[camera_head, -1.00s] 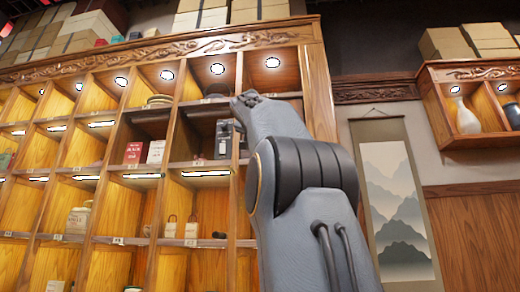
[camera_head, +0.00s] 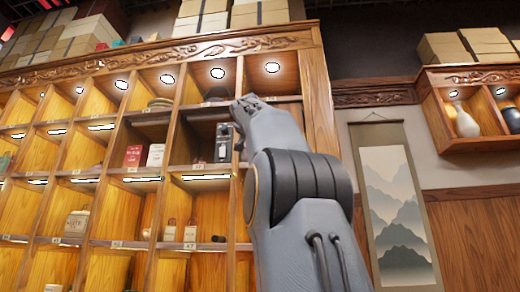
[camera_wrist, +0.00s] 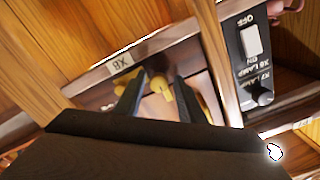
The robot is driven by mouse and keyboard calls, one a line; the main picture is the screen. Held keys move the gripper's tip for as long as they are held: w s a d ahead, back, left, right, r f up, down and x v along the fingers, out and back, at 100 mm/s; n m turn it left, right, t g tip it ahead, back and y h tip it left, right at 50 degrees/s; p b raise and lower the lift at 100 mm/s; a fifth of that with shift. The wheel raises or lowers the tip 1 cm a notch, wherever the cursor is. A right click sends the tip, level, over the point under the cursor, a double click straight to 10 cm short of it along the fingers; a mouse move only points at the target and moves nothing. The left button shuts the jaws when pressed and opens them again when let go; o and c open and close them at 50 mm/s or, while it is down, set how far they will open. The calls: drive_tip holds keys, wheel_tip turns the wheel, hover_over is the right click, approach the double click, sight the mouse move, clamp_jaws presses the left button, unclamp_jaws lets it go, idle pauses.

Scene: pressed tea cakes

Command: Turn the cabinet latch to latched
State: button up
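A small yellow, brass-like latch piece (camera_wrist: 160,84) shows in the wrist view against the wooden shelf edge, just right of a white label reading X8 (camera_wrist: 121,64). My gripper (camera_wrist: 159,88) points at it, with one dark finger on either side. The fingers stand apart with the piece between their tips; I cannot tell whether they touch it. The latch's turned position is not clear. In the head view my gripper (camera_head: 245,103) is at the upper shelves, mostly hidden by my wrist, and the latch cannot be made out.
A black switch panel (camera_wrist: 256,62) with a white rocker and a dark knob sits close right of my gripper; it also shows in the head view (camera_head: 223,142). Red and white boxes (camera_head: 133,156) stand on a shelf to the left. A hanging scroll (camera_head: 393,205) is right.

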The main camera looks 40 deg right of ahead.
drive_tip(key=shift+o, duration=0.3)
drive_tip(key=shift+s, duration=0.1)
drive_tip(key=b+v, duration=0.3)
drive_tip(key=v, duration=0.4)
drive_tip(key=shift+a, duration=0.3)
drive_tip(key=shift+s, duration=0.15)
